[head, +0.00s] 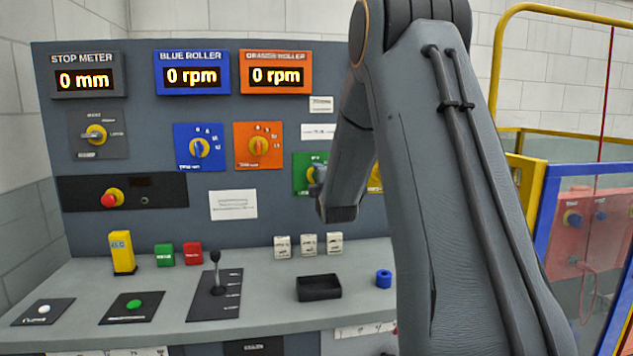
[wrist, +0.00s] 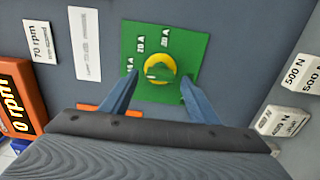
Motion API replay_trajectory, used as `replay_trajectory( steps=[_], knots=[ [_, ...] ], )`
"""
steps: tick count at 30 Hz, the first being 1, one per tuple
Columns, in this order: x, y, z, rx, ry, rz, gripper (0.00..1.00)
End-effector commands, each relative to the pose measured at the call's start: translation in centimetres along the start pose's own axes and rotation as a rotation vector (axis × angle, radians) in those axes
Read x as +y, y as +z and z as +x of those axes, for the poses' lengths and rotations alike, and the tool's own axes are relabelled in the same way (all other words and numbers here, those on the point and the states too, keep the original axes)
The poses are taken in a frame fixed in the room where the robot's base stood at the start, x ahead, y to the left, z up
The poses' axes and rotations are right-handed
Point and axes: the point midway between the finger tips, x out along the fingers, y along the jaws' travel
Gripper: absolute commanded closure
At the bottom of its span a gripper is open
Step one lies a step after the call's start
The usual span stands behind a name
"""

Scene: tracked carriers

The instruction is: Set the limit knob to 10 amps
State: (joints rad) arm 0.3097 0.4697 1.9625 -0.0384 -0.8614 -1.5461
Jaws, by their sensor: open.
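The limit knob (wrist: 160,68) is a yellow dial with a green grip on a green plate (wrist: 185,50) marked in amps. In the wrist view a label reading 20 A shows above it, with other labels at either side of that one, partly legible. I cannot tell for sure which mark the knob points to. My gripper (wrist: 159,80) is open, with one blue finger on each side of the knob in the picture. I cannot tell whether the fingers touch it. In the head view the green plate (head: 301,160) is partly hidden by my arm.
The panel carries a blue roller dial (head: 199,148), an orange roller dial (head: 258,146) and a stop meter (head: 85,79) reading 0 mm. On the desk stand white weight blocks (head: 308,244), a black tray (head: 319,288) and a lever (head: 216,270). A yellow-railed cell is at the right.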

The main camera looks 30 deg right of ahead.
Motion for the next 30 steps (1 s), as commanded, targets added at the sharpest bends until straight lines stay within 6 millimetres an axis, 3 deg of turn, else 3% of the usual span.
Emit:
replay_trajectory(
  steps=[15,30],
  knots=[
    [0.0,-0.1,-6.9,0.001,0.001,0.000,0.45],
    [0.0,-0.1,-7.7,0.001,0.000,0.000,0.45]
  ],
)
